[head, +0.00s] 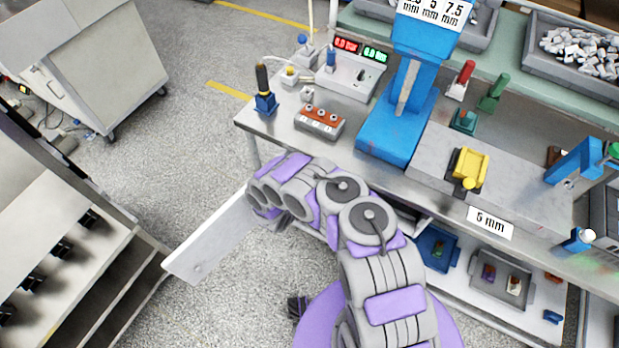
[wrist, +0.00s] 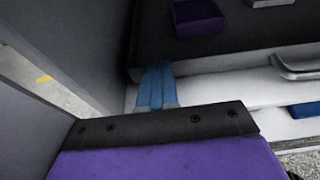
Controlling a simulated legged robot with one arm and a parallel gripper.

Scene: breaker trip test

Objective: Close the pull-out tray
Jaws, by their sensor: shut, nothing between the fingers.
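In the wrist view, the pull-out tray has a white front (wrist: 225,86) with a metal bar handle (wrist: 300,70) at the right. Its dark interior (wrist: 245,40) shows behind the front, so it stands at least partly out. A purple block (wrist: 198,17) lies inside. My gripper (wrist: 155,68) has its blue fingers shut and empty, at the left end of the white front; whether they touch it is unclear. In the head view, my arm reaches left and hides the gripper. A long pale panel (head: 210,240) shows beyond my arm; I cannot tell whether it is the tray's front.
The workbench (head: 262,128) carries a blue press (head: 395,135), a yellow block (head: 470,165) and coloured levers. Bins stand on its lower shelf (head: 500,282). A grey cabinet (head: 100,60) and a shelved unit (head: 60,235) stand left. Speckled floor (head: 200,140) lies open between.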

